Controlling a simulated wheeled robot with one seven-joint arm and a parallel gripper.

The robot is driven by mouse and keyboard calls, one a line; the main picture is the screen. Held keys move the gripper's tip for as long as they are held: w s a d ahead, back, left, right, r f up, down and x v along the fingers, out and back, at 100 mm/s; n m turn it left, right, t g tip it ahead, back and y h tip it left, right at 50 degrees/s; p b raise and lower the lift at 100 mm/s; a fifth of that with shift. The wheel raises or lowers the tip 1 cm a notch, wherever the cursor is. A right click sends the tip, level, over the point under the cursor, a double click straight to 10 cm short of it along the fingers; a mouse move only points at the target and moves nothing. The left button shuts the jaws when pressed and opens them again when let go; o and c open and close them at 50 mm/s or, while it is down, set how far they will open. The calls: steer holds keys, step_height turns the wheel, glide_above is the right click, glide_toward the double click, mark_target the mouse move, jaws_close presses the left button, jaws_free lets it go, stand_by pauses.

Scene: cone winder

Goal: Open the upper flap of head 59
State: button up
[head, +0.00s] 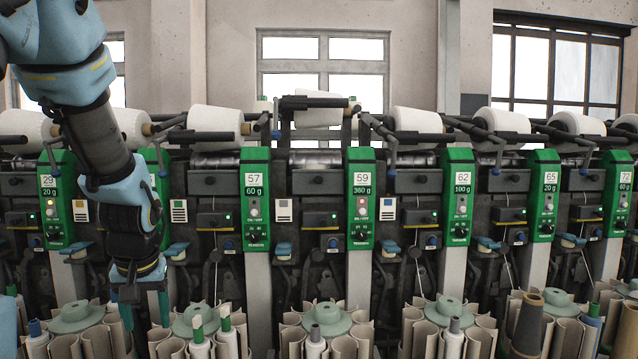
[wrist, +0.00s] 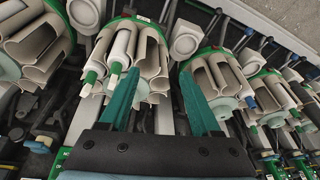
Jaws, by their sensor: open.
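Head 59 has a green panel (head: 361,205) right of the middle in the head view, marked "59" and "360 g". Left of it is a dark cover (head: 318,182) with a small knob; I cannot tell for sure whether this is the upper flap. It looks closed. Above it a white cone (head: 318,108) sits in a raised holder. My gripper (head: 145,306) points down at the lower left, well left of head 59. In the wrist view my gripper (wrist: 160,73) is open, with teal fingers apart and nothing between them. Head 59 cannot be made out in the wrist view.
Neighbouring heads 57 (head: 255,205) and 62 (head: 461,205) stand on either side. Round magazines with tubes, such as this one (head: 327,318), line the front below. Magazines (wrist: 130,50) also lie beneath my fingers in the wrist view. The space before head 59's panel is clear.

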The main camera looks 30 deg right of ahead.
steer(key=w+d+r+m+t+b, duration=0.1)
steer(key=w+d+r+t, duration=0.3)
steer(key=w+d, duration=0.65)
steer(key=m+t+h+b, duration=0.2)
steer(key=m+t+h, duration=0.2)
steer(key=t+h, duration=0.1)
glide_toward(319, 179)
steer(key=shift+n, duration=0.3)
steer(key=p+x, duration=0.4)
steer(key=x, duration=0.3)
steer(key=shift+w+d+p, duration=0.2)
steer(key=shift+w+p, duration=0.15)
steer(key=shift+p, duration=0.05)
steer(key=shift+w+d+f, duration=0.1)
steer(key=shift+w+f, duration=0.15)
steer(key=shift+w, duration=0.15)
jaws_close()
